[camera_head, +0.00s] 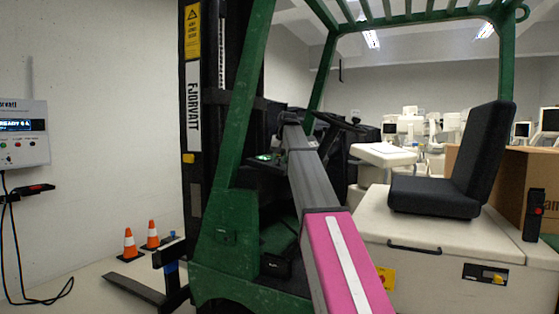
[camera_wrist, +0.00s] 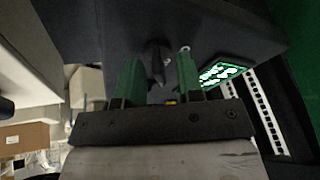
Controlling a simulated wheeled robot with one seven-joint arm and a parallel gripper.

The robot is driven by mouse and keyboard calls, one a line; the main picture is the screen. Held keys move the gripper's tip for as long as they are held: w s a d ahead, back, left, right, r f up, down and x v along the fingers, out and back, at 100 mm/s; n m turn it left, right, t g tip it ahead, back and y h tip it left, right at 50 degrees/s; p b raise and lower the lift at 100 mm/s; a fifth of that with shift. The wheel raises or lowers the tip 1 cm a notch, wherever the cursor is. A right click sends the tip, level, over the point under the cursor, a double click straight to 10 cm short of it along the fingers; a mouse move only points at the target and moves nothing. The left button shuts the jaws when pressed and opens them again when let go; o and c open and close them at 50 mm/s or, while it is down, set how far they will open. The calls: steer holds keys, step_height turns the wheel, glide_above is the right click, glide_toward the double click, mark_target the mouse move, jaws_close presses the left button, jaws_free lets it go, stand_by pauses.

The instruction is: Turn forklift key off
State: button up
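The forklift (camera_head: 236,195) is green, with a black seat and a cream body. My arm reaches across into its cab, toward the dashboard below the steering wheel (camera_head: 338,122). My gripper is not clearly seen in the head view. In the wrist view my gripper (camera_wrist: 157,75) has two green fingers, open and apart. A dark key-like piece (camera_wrist: 157,58) on the dark dashboard panel (camera_wrist: 110,25) lies between the fingertips, with a visible gap on each side. Whether the fingers reach fully around it, I cannot tell. The key is hidden in the head view.
A lit green-and-white display (camera_wrist: 220,74) sits just right of my fingers. The green overhead-guard post (camera_head: 245,125) stands left of my arm. The seat (camera_head: 455,175) is at the right. Two orange cones (camera_head: 129,243) and a wall charger (camera_head: 22,135) are at the left.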

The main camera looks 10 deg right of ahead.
jaws_close()
stand_by(0.4)
steer(key=n, duration=0.3)
steer(key=n+y, duration=0.1)
steer(key=n, duration=0.1)
steer(key=shift+n+y, duration=0.3)
steer(key=shift+n, duration=0.1)
steer(key=n+g+y, duration=0.1)
steer(key=n, duration=0.5)
steer(key=shift+n+g, duration=0.3)
